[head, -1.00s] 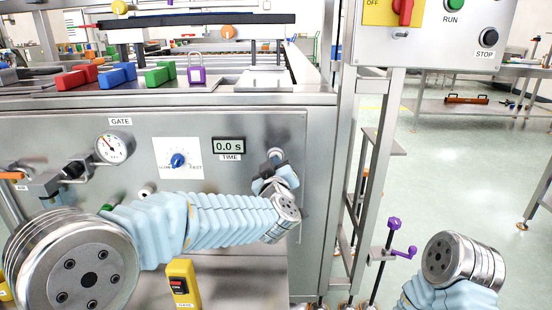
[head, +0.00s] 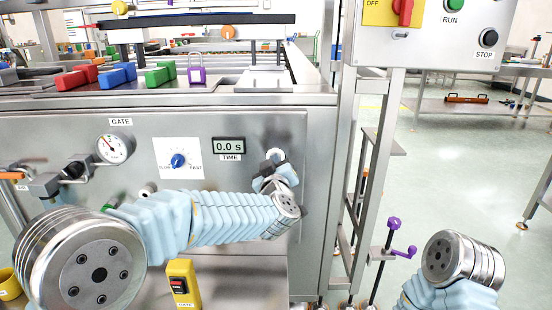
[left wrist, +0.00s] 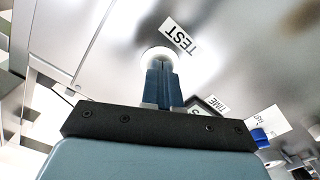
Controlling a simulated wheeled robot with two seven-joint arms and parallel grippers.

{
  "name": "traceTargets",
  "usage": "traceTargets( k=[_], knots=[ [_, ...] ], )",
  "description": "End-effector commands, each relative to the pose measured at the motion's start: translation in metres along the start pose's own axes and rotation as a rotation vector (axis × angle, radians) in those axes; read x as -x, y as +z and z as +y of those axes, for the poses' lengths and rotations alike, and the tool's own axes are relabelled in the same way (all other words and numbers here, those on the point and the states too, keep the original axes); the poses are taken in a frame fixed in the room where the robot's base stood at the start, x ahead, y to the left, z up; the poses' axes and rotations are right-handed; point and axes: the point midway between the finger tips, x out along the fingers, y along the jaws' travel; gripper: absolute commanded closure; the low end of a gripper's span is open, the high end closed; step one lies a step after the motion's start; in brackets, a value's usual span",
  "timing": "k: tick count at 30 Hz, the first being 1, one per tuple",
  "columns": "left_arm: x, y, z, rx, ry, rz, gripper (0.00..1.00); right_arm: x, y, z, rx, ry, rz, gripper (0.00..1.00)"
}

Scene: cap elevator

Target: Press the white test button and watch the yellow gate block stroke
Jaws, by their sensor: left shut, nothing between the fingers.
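The white test button (left wrist: 157,54) shows in the left wrist view as a pale disc beside the TEST label (left wrist: 179,35). It also shows in the head view (head: 275,154) on the steel panel. My left gripper (left wrist: 162,66) is shut and empty, its fingertips over the button's face. I cannot tell whether they touch it or whether it is pressed in. In the head view my left gripper (head: 272,166) is at the button, partly hidden by my wrist. A yellow block (head: 183,284) with a GATE label stands low in front of the panel. My right gripper is out of view.
The panel carries a TIME display (head: 229,146) reading 0.0 s, a blue knob (head: 178,161) and a GATE gauge (head: 113,148). A control box (head: 430,35) with RUN and STOP buttons is at upper right. Open floor lies at right.

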Motion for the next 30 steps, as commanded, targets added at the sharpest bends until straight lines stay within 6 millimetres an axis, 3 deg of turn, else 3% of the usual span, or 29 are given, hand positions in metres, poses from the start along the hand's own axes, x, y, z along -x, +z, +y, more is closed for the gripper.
traceTargets(
  k=[8,30],
  knots=[
    [0.002,0.000,0.000,0.000,0.000,0.000,1.00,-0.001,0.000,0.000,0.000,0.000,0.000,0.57],
    [0.054,0.000,0.000,0.000,0.001,0.000,1.00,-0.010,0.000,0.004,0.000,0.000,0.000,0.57]
  ],
)
